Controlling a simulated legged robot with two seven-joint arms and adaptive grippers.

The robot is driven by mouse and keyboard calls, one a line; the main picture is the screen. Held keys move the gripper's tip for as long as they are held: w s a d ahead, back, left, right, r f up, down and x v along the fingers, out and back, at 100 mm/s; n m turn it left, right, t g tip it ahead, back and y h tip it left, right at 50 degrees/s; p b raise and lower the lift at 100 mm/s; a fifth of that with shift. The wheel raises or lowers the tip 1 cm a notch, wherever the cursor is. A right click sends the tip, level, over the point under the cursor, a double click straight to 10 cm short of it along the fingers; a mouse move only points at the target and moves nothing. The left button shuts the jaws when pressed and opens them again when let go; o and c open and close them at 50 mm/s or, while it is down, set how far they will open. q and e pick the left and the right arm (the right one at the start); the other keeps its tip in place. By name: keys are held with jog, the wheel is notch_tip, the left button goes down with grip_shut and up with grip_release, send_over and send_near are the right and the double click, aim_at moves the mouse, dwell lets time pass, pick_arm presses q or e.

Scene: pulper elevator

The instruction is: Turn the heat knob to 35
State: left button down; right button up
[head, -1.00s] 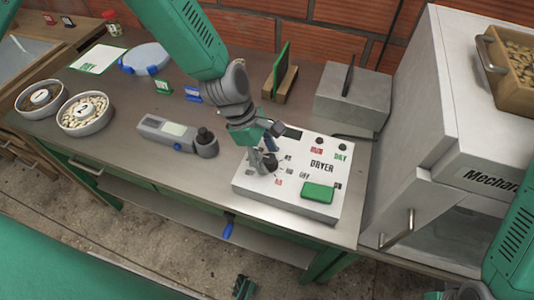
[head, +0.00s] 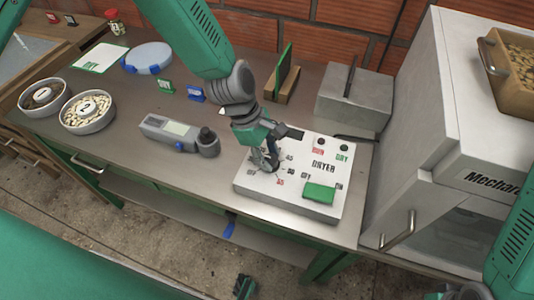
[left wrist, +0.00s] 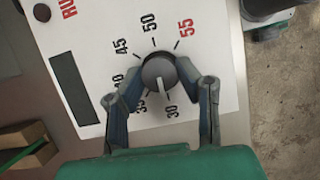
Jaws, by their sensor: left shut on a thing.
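The white dryer panel (head: 333,168) lies on the metal table. Its round dark grey heat knob (left wrist: 159,72) sits among printed numbers from 30 to 55 in the left wrist view. The knob's white pointer line points down in that view, between the 35 (left wrist: 139,105) and the 30 (left wrist: 171,111), closer to the 30. My left gripper (head: 270,167) is at the knob, with a blue-grey finger on either side of it in the left wrist view (left wrist: 160,86). It is shut on the knob. In the head view the gripper mostly hides the knob.
A green button (head: 319,193) is on the panel right of the gripper. A grey handheld meter (head: 180,134) lies left of the panel. Two bowls (head: 87,112) (head: 45,97) stand far left. A grey box (head: 353,97) is behind, and a large machine (head: 425,140) is at right.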

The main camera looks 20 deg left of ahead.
pick_arm(q)
jog(key=shift+w+d+r, duration=0.1)
jog(key=shift+d+r, duration=0.05)
jog(key=shift+d, duration=0.05)
jog(key=m+g+p, duration=0.1)
jog(key=m, duration=0.3)
jog(key=shift+g, duration=0.3)
jog(key=shift+d+m+g+y+p, duration=0.1)
jog(key=shift+m+g+y+p, duration=0.4)
jog(key=shift+m, duration=1.6)
jog(key=c, duration=1.2)
grip_release()
jog(key=shift+d, duration=0.1)
jog(key=shift+y, duration=0.3)
